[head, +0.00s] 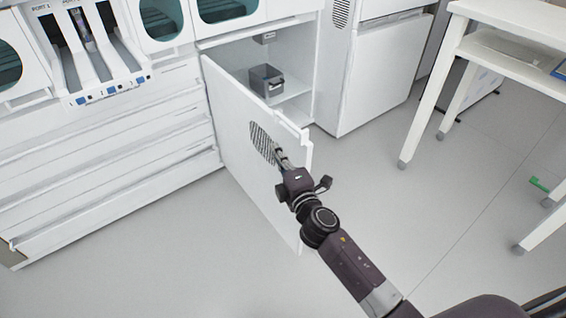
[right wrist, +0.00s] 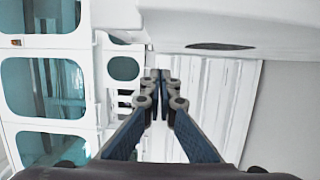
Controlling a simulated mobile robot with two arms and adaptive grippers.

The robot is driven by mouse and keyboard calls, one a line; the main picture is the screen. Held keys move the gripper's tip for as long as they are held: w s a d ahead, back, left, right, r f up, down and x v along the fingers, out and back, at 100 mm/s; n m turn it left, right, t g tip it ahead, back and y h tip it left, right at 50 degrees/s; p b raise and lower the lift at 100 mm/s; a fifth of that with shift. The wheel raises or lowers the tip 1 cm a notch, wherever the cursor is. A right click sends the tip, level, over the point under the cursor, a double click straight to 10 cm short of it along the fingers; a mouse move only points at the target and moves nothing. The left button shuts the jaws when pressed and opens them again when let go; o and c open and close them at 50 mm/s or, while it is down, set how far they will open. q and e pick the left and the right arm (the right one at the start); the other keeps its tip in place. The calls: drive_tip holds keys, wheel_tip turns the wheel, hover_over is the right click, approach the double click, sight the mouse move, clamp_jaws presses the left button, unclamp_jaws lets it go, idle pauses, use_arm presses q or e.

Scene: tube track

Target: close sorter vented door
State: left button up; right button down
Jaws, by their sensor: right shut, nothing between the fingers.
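The white vented door (head: 232,115) of the sorter stands open, swung out from the cabinet, in the head view. Its dark slotted vent (head: 262,142) is near the free edge. My right gripper (head: 279,150) is shut and empty, with its fingertips at the outer face of the door beside the vent; I cannot tell whether they touch. In the right wrist view the shut fingers (right wrist: 160,78) point towards white panels. The open compartment (head: 292,62) shows behind the door. My left gripper is not in view.
A grey box (head: 266,80) sits inside the compartment. A rack with white lanes (head: 85,60) is at the left, above plain drawer fronts (head: 110,150). A white cabinet (head: 375,75) stands right of the opening, and a white table (head: 510,45) farther right. The floor (head: 120,260) in front is clear.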

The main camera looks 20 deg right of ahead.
sight(286, 142)
drive_tip(key=shift+w+d, duration=1.5)
drive_tip(key=shift+d, duration=0.3)
drive_tip(key=shift+d, duration=0.1)
